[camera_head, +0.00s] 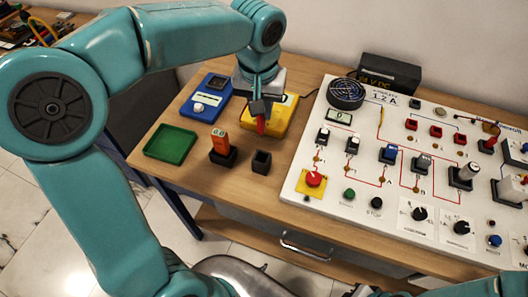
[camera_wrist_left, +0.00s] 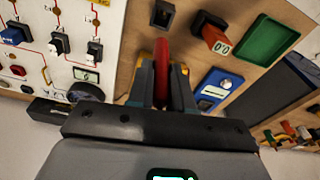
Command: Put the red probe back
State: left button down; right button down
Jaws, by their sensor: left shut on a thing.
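My left gripper (camera_head: 261,108) is shut on the red probe (camera_head: 261,126), which points down below the fingers in the head view. The probe also shows between the fingers (camera_wrist_left: 162,85) in the wrist view as a red rod (camera_wrist_left: 162,62). They are over the yellow meter (camera_head: 287,112), which they partly hide; I cannot tell the height above it. A small black square holder (camera_head: 261,163) stands open on the table, in front of the meter; it also shows at the top of the wrist view (camera_wrist_left: 162,13). My right gripper is not in view.
An orange gauge (camera_head: 220,143) stands in a black base left of the holder. A green tray (camera_head: 171,145) and a blue meter (camera_head: 205,99) are farther left. A white panel (camera_head: 330,196) with switches and knobs fills the right. Bare wood lies around the holder.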

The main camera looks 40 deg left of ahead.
pick_arm(q)
notch_tip(320, 180, down, 15)
jog(key=shift+w+r, duration=0.1)
jog(key=shift+r, duration=0.15)
jog(key=shift+f, duration=0.2)
jog(key=c, duration=1)
grip_release()
jog(key=shift+r, duration=0.15)
